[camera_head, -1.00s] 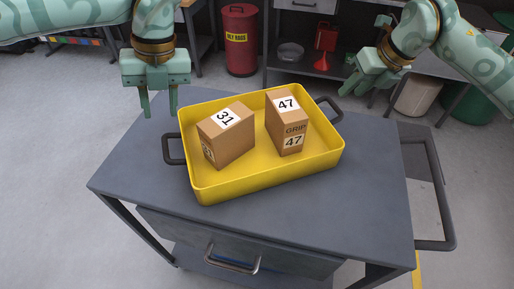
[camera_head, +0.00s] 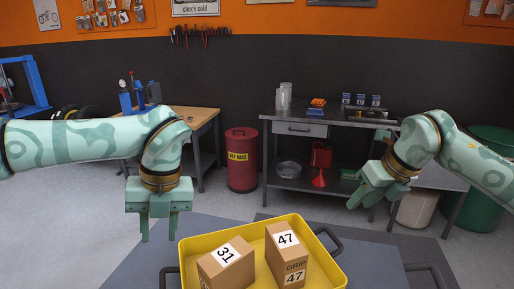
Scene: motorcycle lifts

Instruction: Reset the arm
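My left gripper (camera_head: 158,232) hangs fingers down at the left, above the back left part of the grey cart, with its two fingers apart and nothing between them. My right gripper (camera_head: 361,211) is at the right, tilted down and to the left, clear of the tray; its fingers look apart and empty. The yellow tray (camera_head: 335,269) sits on the cart (camera_head: 400,276). It holds a brown box marked 31 (camera_head: 236,270) and a brown box marked 47 (camera_head: 272,257). Neither gripper touches the boxes or the tray.
Behind stand a red oily-rags bin (camera_head: 242,172), a wooden workbench (camera_head: 200,124) at left and a grey metal bench (camera_head: 345,124) with small items. A green bin (camera_head: 484,205) is at right. The floor between cart and benches is open.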

